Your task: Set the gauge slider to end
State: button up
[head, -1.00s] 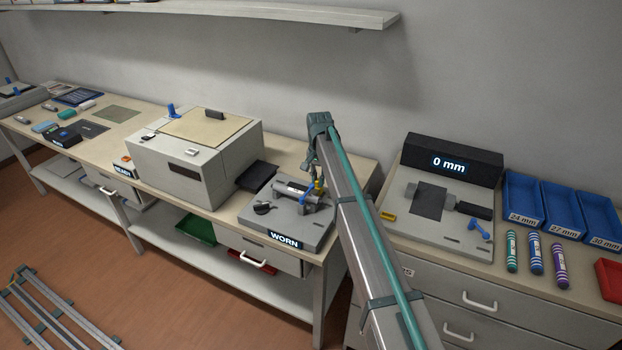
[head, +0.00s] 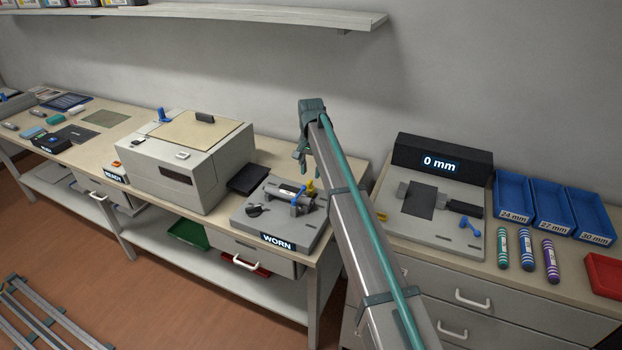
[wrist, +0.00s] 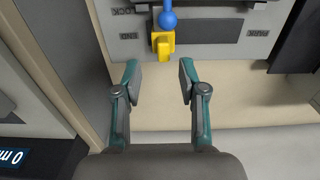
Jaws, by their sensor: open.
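The gauge (head: 400,222) is a grey plate on the right bench with a black display (head: 441,163) reading "0 mm". A dark block (head: 464,208) and a blue handle (head: 468,224) sit at its right side; which part is the slider is unclear. In the wrist view my gripper (wrist: 159,70) is open and empty, just short of the fixture's yellow piece (wrist: 163,44) and blue knob (wrist: 168,18). The upside-down gauge display (wrist: 14,160) shows at lower left.
Three striped rollers (head: 527,250) lie right of the gauge, before blue bins (head: 513,206) and a red tray (head: 604,272). A grey box machine (head: 185,160) stands left of the fixture. A wall shelf (head: 250,16) runs above. A gap separates the two benches.

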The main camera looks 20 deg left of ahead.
aim_at(311, 181)
notch_tip(311, 181, up, 7)
dwell(0.3)
jog(key=s+d+f+n+t+y+p, duration=0.1)
jog(key=s+d+n+t+y+p, duration=0.25)
jog(key=s+d, duration=0.6)
jog(key=s+d+f+n+t+y+p, duration=0.15)
jog(key=s+d+p, duration=0.35)
jog(key=s, duration=0.8)
jog(key=s+d+f+g+h+b, duration=0.1)
jog(key=s+d+f+b, duration=0.1)
jog(key=s+d+f, duration=0.6)
jog(key=s+d+f+m+g+h+b, duration=0.1)
jog(key=d+f+g, duration=0.15)
jog(key=f, duration=1.05)
jog(key=s+d+f+g+h+b, duration=0.1)
jog(key=s+d+f+b, duration=0.1)
jog(key=s+d+f, duration=0.6)
jog(key=s+d+f+m+g+h+b, duration=0.1)
jog(key=s+d+f, duration=0.4)
jog(key=s+f, duration=0.5)
jog(key=s+d+f+m+g+h+b, duration=0.1)
jog(key=s+d+f+g+b, duration=0.2)
jog(key=s+f+g, duration=0.3)
jog(key=s+d+f, duration=0.1)
jog(key=s+f, duration=0.3)
jog(key=s, duration=0.4)
jog(key=shift+d+f, duration=0.3)
jog(key=shift+d, duration=0.1)
